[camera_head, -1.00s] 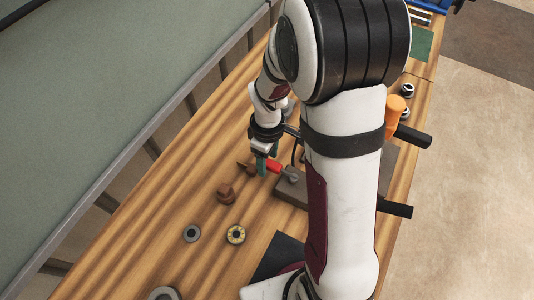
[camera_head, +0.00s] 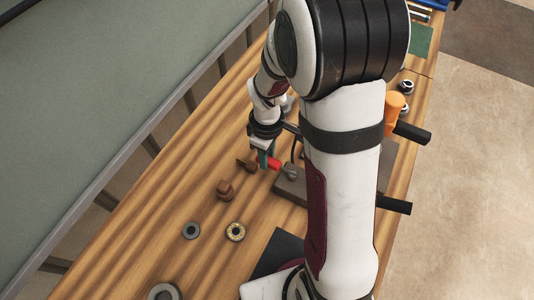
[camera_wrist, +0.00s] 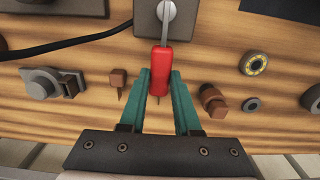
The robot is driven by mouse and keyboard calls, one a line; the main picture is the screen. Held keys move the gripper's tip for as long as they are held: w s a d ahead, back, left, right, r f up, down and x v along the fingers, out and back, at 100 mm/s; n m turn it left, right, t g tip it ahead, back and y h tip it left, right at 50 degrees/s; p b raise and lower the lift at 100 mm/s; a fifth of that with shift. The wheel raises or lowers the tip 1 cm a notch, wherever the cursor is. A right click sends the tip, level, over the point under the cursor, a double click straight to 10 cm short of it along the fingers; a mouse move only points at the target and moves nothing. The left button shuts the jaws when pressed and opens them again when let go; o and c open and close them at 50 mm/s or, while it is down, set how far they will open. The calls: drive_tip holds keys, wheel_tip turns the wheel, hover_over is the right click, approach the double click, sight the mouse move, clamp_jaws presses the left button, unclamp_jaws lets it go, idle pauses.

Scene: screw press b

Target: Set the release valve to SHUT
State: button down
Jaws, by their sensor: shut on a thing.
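The release valve's red handle (camera_wrist: 160,70) sits on a thin metal lever (camera_wrist: 165,30) in the wrist view. The lever leads up to a round pivot (camera_wrist: 166,10) on a grey block. My gripper (camera_wrist: 160,74) has its two green fingers on either side of the red handle and is shut on it. In the head view the red handle (camera_head: 275,163) shows beside my green fingers (camera_head: 264,159), left of the grey valve hub (camera_head: 291,172). My arm hides much of the press, and I can read no SHUT marking.
Brown wooden pieces (camera_head: 225,190), a grey ring (camera_head: 191,230) and a yellow dial ring (camera_head: 235,232) lie on the wooden bench (camera_head: 130,240). A black cable (camera_wrist: 60,50) runs left of the lever. An orange part (camera_head: 396,104) and black bars (camera_head: 412,134) stand right of my arm.

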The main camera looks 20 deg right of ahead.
idle(0.8)
drive_tip(key=s+n, duration=0.9)
drive_tip(key=n, duration=0.7)
drive_tip(key=shift+s+a, duration=0.25)
drive_tip(key=shift+a, duration=0.1)
drive_tip(key=shift+n, duration=0.3)
drive_tip(key=c, duration=0.6)
unclamp_jaws()
wheel_tip(320, 180, up, 16)
drive_tip(key=shift+f, duration=0.1)
